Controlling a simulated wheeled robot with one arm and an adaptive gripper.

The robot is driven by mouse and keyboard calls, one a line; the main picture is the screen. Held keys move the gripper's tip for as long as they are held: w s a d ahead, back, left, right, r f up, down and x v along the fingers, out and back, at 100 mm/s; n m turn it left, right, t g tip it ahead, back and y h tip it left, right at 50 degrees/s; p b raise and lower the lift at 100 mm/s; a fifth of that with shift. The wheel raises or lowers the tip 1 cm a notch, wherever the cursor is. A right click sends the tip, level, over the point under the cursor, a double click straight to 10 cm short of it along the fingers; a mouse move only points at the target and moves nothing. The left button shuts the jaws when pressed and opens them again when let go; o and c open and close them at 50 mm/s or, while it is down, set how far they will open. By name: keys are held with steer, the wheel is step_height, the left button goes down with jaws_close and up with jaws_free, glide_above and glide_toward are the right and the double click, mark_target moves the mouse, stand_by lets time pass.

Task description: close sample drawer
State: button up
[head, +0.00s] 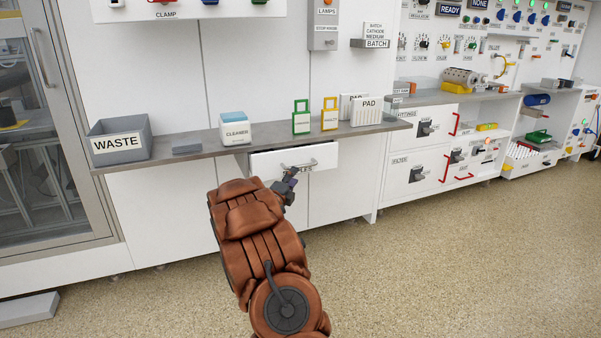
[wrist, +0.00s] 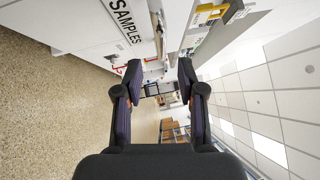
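The sample drawer (head: 265,163) is a white front under the grey counter, with a grey bar handle (head: 300,165). It seems to stand out a little from the cabinet; how far is hard to tell. In the wrist view, the drawer front (wrist: 90,22) carries the word SAMPLES at upper left. My gripper (wrist: 160,80) shows there with its two dark fingers apart and nothing between them. Contact with the drawer cannot be told.
The counter (head: 200,147) holds a waste bin (head: 120,143), a cleaner box (head: 235,130), green and yellow frames and pad boxes. A cabinet with red handles (head: 455,125) stands to the right. The speckled floor (head: 450,260) is clear at the right.

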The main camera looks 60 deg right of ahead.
mark_target(300, 167)
steer(key=shift+b+x, duration=0.85)
steer(key=shift+x, duration=2.75)
jaws_close()
steer(key=shift+w, duration=0.1)
